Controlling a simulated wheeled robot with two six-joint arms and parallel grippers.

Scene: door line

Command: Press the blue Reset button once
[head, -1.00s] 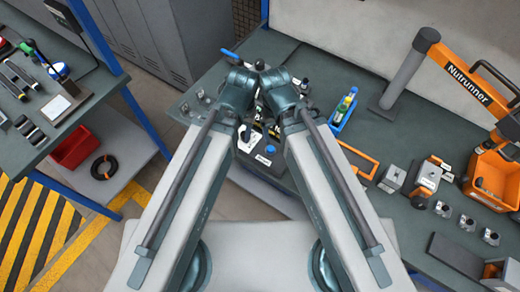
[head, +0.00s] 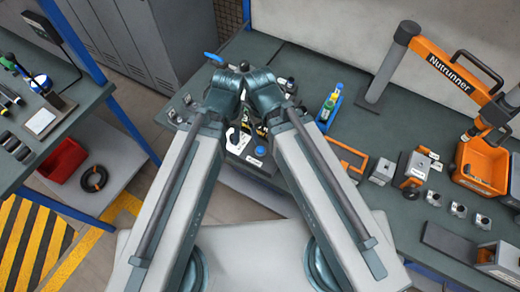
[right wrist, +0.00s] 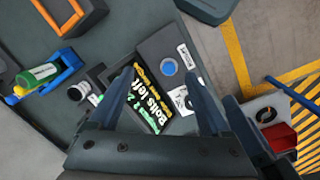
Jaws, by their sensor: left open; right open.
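The blue button (head: 260,150) sits on a dark box with a white label in front of it, low between my two arms in the head view. In the right wrist view the blue button (right wrist: 168,67) lies on the dark box (right wrist: 157,48), between the fingertips of my open right gripper (right wrist: 161,76) in the picture. The gap in depth cannot be judged. In the head view my left gripper (head: 246,114) is small and partly hidden between the arms, near the box. My right gripper is mostly hidden there behind its own arm.
A display reading "Bolts left" (right wrist: 160,105) stands beside the button box. A green bottle in a blue holder (head: 331,107) and an orange frame (head: 346,158) are to the right. The orange Nutrunner arm (head: 450,68) is farther right. Another bench (head: 60,110) is at left.

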